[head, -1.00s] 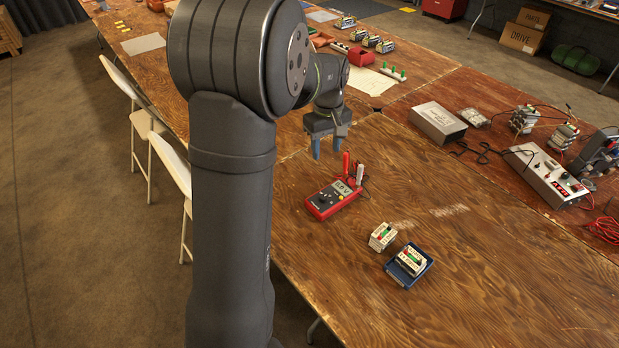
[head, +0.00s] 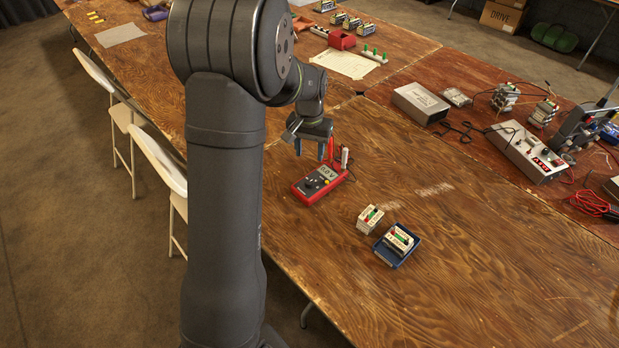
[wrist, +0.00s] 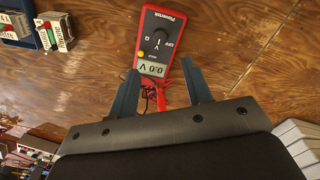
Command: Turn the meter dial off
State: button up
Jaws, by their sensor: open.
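The red meter (head: 321,184) lies on the wooden table in the head view, its display and dark round dial facing up. In the wrist view the meter (wrist: 158,45) lies ahead of my fingers, its display reading 0.0 V. The dial (wrist: 158,38) is black, with V, Ω and OFF marks around it; its pointer seems to be toward V. My gripper (head: 311,148) is above the table just behind the meter in the head view. Its two blue fingers (wrist: 160,88) are apart and empty, and none touches the dial.
Red and white probes (head: 344,157) with leads stand at the meter's far end. A battery pack (head: 369,219) and a blue tray (head: 384,252) holding another pack stand to the right. A grey box (head: 420,103) and a power supply (head: 527,150) are farther right.

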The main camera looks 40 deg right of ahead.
aim_at(310, 182)
notch_tip(310, 182, down, 12)
jog(key=shift+r, duration=0.15)
jog(key=shift+c, duration=0.5)
jog(key=c, duration=0.9)
jog(key=shift+n, duration=0.3)
grip_shut()
jog(key=n, duration=1.1)
grip_release()
jog(key=shift+n, duration=0.3)
grip_shut()
